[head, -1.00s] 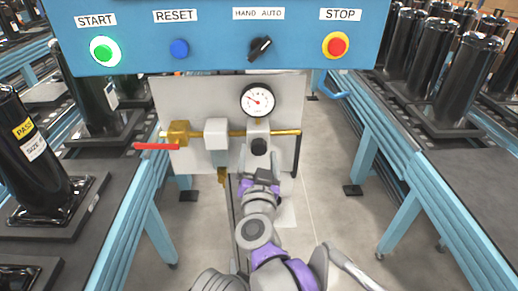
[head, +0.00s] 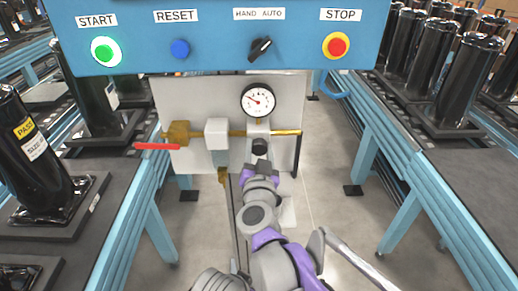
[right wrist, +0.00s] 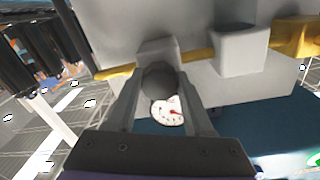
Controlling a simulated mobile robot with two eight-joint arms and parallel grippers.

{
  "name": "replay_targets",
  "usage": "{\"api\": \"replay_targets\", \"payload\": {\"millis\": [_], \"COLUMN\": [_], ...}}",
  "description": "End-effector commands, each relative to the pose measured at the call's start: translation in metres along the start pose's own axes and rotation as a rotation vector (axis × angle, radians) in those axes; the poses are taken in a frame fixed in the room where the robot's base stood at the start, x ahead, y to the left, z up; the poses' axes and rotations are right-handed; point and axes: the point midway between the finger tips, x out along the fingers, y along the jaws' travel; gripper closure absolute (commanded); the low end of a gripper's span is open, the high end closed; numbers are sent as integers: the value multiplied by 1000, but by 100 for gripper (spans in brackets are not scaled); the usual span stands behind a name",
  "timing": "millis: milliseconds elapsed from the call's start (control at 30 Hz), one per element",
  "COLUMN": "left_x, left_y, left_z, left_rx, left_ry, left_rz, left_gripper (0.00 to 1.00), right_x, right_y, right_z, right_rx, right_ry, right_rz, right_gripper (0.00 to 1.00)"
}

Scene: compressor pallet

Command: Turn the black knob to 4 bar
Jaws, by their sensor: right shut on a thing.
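The black knob (head: 259,146) sits under the regulator on the grey panel, below the round white pressure gauge (head: 258,100). My right gripper (head: 260,163) reaches it from below. In the right wrist view the knob (right wrist: 159,80) is between the two fingers of the gripper (right wrist: 160,100), which is shut on it. The gauge (right wrist: 168,112) shows upside down behind it. Its needle points to the upper left in the head view; the figures are too small to read. No mark on the knob shows its turn. My left gripper is not in view.
A blue control box (head: 215,40) with buttons and a switch overhangs the panel (head: 285,90). A brass pipe (head: 287,132) and a red lever (head: 157,147) lie beside the knob. Conveyors with black cylinders (head: 468,75) stand on both sides. The floor between is clear.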

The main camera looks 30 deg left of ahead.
Motion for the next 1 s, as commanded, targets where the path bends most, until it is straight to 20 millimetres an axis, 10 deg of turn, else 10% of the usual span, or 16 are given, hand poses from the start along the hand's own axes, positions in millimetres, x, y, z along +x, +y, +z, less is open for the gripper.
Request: {"api": "replay_targets", "payload": {"millis": [1000], "left_x": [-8], "left_y": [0], "left_z": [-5], "left_rx": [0], "left_ry": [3], "left_rz": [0], "left_gripper": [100], "right_x": [0], "right_y": [0], "right_z": [0], "right_rx": [573], "right_ry": [-18], "right_rz": [6], "right_gripper": [100]}}
